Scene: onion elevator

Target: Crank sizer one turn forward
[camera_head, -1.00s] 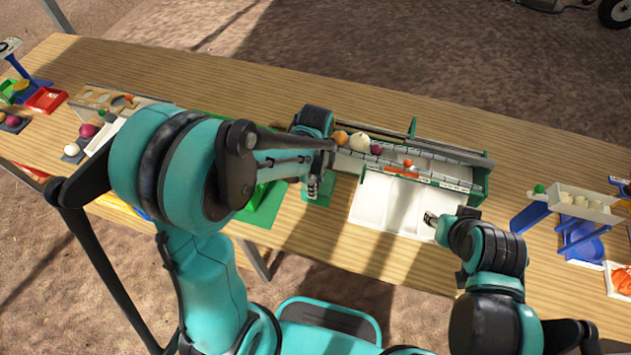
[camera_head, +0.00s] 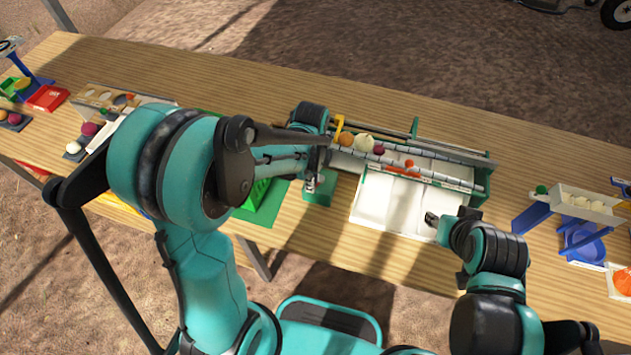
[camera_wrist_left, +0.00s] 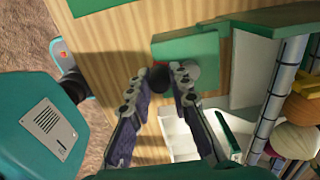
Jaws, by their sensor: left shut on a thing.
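The sizer (camera_head: 452,180) is a green-ended frame with long grey rollers on the table, right of centre. An orange ball (camera_head: 346,139), a cream onion (camera_head: 364,144) and a purple onion (camera_head: 379,149) lie on its left part. A yellow piece (camera_head: 338,125) stands at its left end. My left gripper (camera_head: 313,183) is at that end, above a green plate (camera_head: 318,198). In the left wrist view its fingers (camera_wrist_left: 160,74) are shut on a dark rounded crank handle, mostly hidden. My right gripper (camera_head: 432,218) is over the white tray (camera_head: 372,205); its jaws are unclear.
A green tray (camera_head: 265,205) lies left of the sizer, partly behind my left arm. A blue-legged stand (camera_head: 545,208) with a cream trough (camera_head: 585,205) is to the right. Bare table lies behind the sizer.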

